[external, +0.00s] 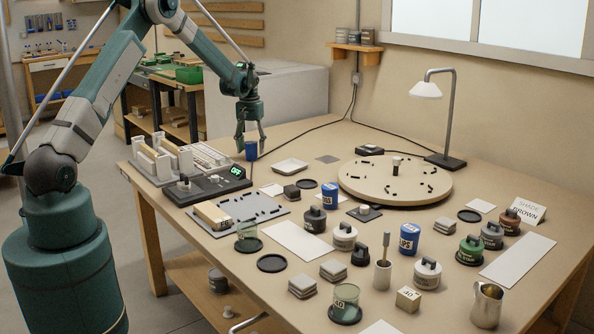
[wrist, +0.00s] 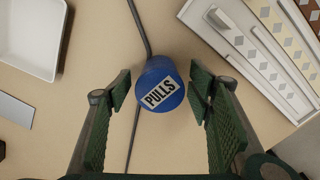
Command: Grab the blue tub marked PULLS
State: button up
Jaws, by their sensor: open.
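The blue tub marked PULLS (wrist: 160,92) stands on the bench, its label facing up in the wrist view. In the external view the small blue tub (external: 251,151) is at the bench's far left, partly beside my fingers. My gripper (wrist: 160,95) is open, with one green padded finger on each side of the tub and a gap on both sides. In the external view my gripper (external: 250,148) points down at the tub. Whether the fingers reach down level with the tub's side is hard to tell.
A dark cable (wrist: 137,30) runs behind the tub. A white tray (wrist: 35,35) lies to its left in the wrist view. A slotted panel (wrist: 255,45) lies to its right. Two other blue tubs (external: 330,195) (external: 409,239) stand farther forward among several jars.

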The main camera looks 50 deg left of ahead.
jog(key=shift+f, duration=1.3)
jog(key=c, duration=1.1)
